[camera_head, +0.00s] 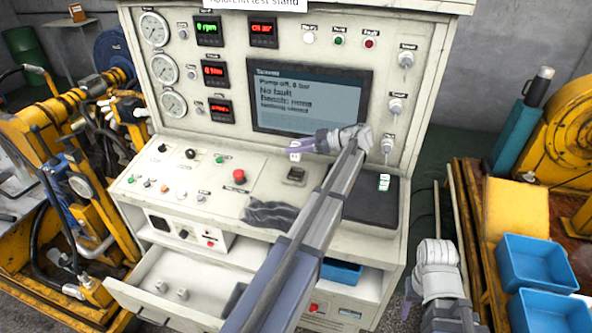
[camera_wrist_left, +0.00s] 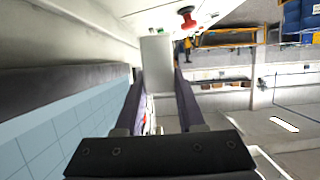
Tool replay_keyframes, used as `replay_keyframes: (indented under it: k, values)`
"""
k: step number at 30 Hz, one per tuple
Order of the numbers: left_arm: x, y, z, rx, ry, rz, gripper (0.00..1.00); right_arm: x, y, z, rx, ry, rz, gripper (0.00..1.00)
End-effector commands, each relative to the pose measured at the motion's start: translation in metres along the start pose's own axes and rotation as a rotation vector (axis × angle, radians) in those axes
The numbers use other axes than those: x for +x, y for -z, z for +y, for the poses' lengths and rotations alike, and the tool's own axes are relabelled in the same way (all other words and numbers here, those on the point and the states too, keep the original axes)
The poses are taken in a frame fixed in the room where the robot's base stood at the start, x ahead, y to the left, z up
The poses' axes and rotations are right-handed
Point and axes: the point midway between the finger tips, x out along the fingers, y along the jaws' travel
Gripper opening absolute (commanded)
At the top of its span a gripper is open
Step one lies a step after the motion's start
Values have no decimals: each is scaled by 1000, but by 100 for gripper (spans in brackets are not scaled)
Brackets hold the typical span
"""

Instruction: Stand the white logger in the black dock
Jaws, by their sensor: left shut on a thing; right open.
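My left gripper (camera_head: 312,146) is shut on the white logger (camera_head: 294,152) in front of the stand's screen. In the left wrist view the logger shows as a pale block (camera_wrist_left: 157,64) between the two fingers. A small black piece that looks like the dock (camera_head: 293,174) sits on the sloped panel, below the logger in the picture. The logger appears apart from it, with a gap between them. My right gripper (camera_head: 437,275) is low at the right, away from the panel; its fingertips are hard to make out.
A red button (camera_head: 239,176) stands left of the dock. A dark cloth (camera_head: 270,214) lies at the panel's front edge. A black mat (camera_head: 362,207) at the right bears a small white and green item (camera_head: 384,182). An open drawer (camera_head: 170,285) juts out below. Blue bins (camera_head: 535,262) are at far right.

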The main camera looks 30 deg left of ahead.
Motion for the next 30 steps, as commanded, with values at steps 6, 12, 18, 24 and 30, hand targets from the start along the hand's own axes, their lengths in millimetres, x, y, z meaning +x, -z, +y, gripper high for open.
replay_keyframes:
  k: [6,12,18,24,30]
  values:
    - [9,-26,0,0,-1,0,0,28,2,-3,1,0,0,50]
    - [10,-28,0,0,-1,0,0,30,2,-3,1,0,0,50]
    - [18,-50,0,0,-1,0,0,53,3,-5,1,0,0,50]
    - [22,-61,0,0,-1,0,0,64,4,-6,1,0,0,50]
    - [21,-59,0,0,-1,0,0,62,4,-6,1,0,0,50]
